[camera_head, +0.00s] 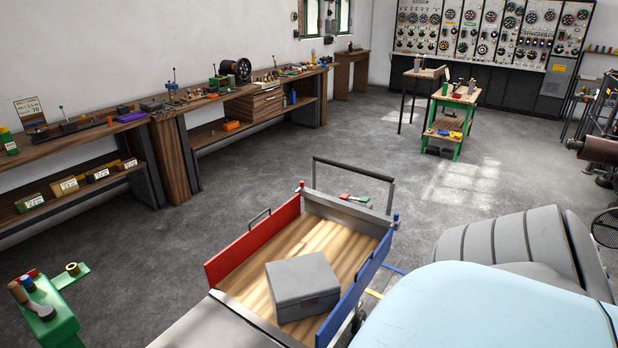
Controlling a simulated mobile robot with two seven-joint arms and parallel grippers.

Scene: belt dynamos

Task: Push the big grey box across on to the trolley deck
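The big grey box (302,283) is closed and sits on the wooden trolley deck (310,238). It is turned a little and stands in the near right part of the deck, close to the blue side board (352,297). The deck has a red side board (254,240) on the left and a grey end board (346,212) at the far end, with a dark push handle (353,170) beyond. Bare planks show to the left of and behind the box. Neither of my grippers is in view.
A flat grey surface (215,326) adjoins the trolley's near end. A green stand (48,313) with tools is at lower left. Workbenches (165,150) line the left wall. A green-legged table (455,108) stands farther back. The floor between is clear. Close shapes block the lower right.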

